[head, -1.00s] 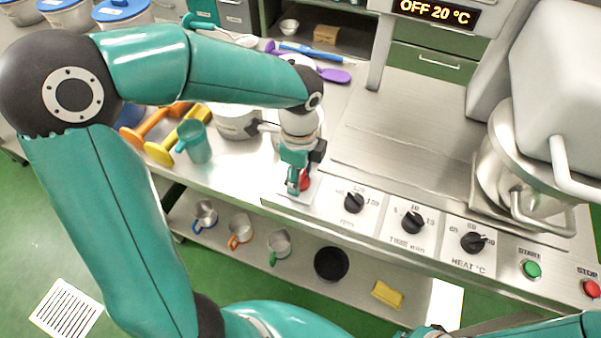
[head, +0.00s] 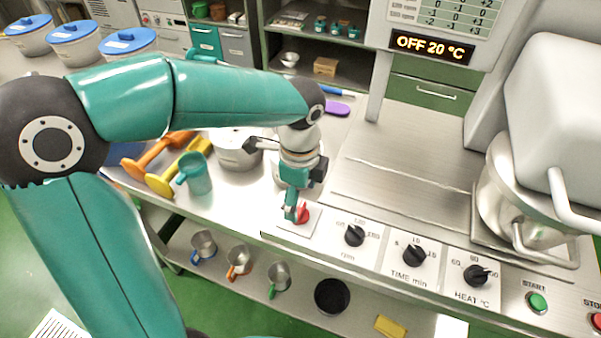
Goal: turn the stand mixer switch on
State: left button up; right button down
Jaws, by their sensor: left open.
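The red switch (head: 303,213) sits on a pale plate at the left end of the control panel. My left gripper (head: 291,215) points down at the switch, its fingertips at the switch's left side. Its fingers cover part of the switch, and I cannot tell whether they touch it. The gripper is open. The stand mixer (head: 560,110), with its steel bowl (head: 500,200), stands at the right. The display (head: 432,46) reads "OFF 20 °C". My right gripper is not in view.
The rpm knob (head: 355,235), time knob (head: 414,255) and heat knob (head: 476,275) line the panel, then the green start button (head: 538,302) and red stop button (head: 597,320). A teal jug (head: 196,175) and a pot (head: 236,148) stand left of my gripper.

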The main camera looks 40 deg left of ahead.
aim_at(300, 209)
pick_arm(q)
notch_tip(300, 209, up, 8)
dwell(0.7)
